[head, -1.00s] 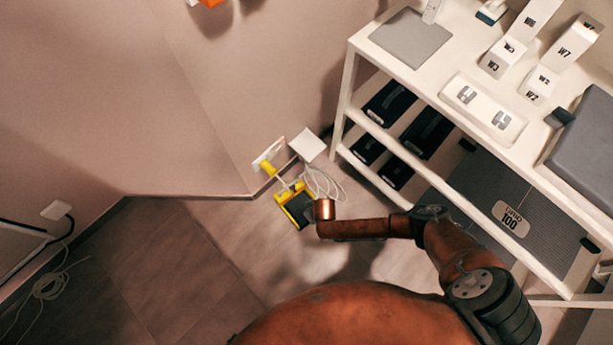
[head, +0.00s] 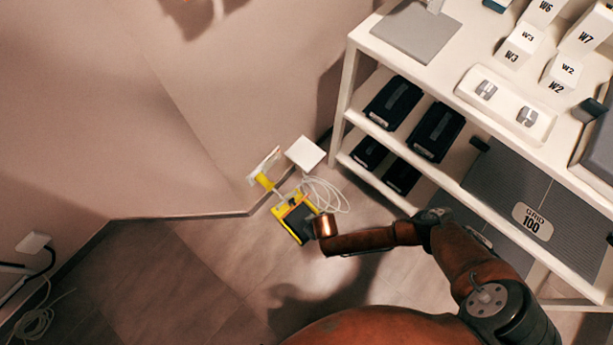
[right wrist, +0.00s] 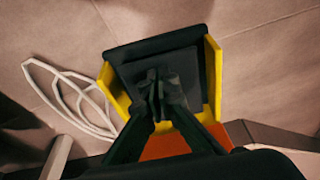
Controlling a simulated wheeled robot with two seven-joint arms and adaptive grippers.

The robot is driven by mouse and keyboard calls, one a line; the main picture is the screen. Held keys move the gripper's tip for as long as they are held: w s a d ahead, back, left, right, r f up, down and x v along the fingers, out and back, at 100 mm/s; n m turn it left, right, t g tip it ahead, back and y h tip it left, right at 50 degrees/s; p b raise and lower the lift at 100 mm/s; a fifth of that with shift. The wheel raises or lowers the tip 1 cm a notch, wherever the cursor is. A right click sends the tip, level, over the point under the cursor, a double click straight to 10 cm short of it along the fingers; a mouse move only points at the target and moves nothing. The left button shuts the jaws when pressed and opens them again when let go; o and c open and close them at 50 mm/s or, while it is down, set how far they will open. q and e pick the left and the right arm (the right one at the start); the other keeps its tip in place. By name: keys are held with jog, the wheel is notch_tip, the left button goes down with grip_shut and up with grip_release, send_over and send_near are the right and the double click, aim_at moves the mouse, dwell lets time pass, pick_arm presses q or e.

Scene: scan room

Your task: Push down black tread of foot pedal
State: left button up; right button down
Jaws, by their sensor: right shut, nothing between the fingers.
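The foot pedal has a yellow housing (head: 288,233) and a black tread (head: 301,217); it is on the floor near the wall corner. In the right wrist view the tread (right wrist: 190,58) fills the middle between the yellow sides (right wrist: 215,75). My right gripper (right wrist: 158,82) is shut and empty, its fingertips over the middle of the tread; I cannot tell whether they touch it. In the head view my right arm covers the pedal's right edge and its fingers are hidden. My left gripper is not in view.
A white shelf unit (head: 349,85) with black boxes (head: 392,102) stands to the right of the pedal. A white cable (head: 330,190) and a white box (head: 306,153) lie beside the pedal. The wall is close behind. Open floor (head: 200,270) is at the left.

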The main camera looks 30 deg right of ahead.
dwell(0.4)
jog(key=shift+f+b, duration=0.65)
jog(key=shift+f, duration=0.6)
jog(key=s+p, duration=0.1)
jog(key=s+r+p, duration=0.1)
jog(key=shift+s+d+r+p, duration=0.2)
jog(key=shift+d+r+p, duration=0.1)
jog(key=shift+p, duration=0.1)
jog(key=shift+s+d, duration=0.1)
jog(key=shift+s, duration=0.15)
jog(key=shift+f, duration=0.25)
jog(key=v, duration=1.2)
